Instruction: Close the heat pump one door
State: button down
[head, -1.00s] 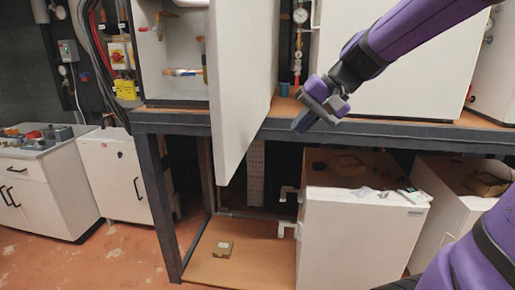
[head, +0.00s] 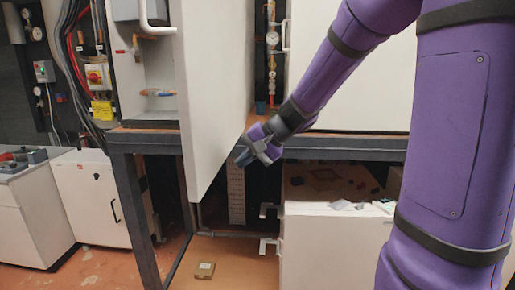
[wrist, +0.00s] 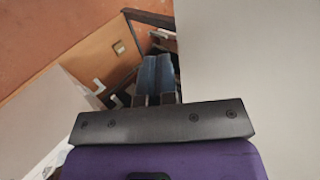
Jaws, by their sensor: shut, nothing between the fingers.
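The heat pump one door (head: 215,85) is a tall white panel. It stands open, swung out toward me from the left unit (head: 148,75), whose interior with pipes and valves shows. My gripper (head: 240,160) is at the right of the door's lower part, near its slanting bottom edge. In the wrist view the door is the large pale surface on the right (wrist: 250,80), and my shut fingers (wrist: 155,75) are just left of its edge. Nothing shows between them. I cannot tell whether they touch the door.
The unit stands on a dark-framed bench (head: 340,150). A white cabinet (head: 330,240) is below at right, and a small box (head: 205,270) lies on the lower board. A second white unit (head: 375,90) is at right. Floor (head: 95,272) shows at lower left.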

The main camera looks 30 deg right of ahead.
aim_at(219, 166)
jog(key=shift+w+a, duration=0.65)
jog(key=shift+a, duration=0.2)
jog(key=shift+w+a, duration=0.65)
jog(key=shift+a, duration=0.15)
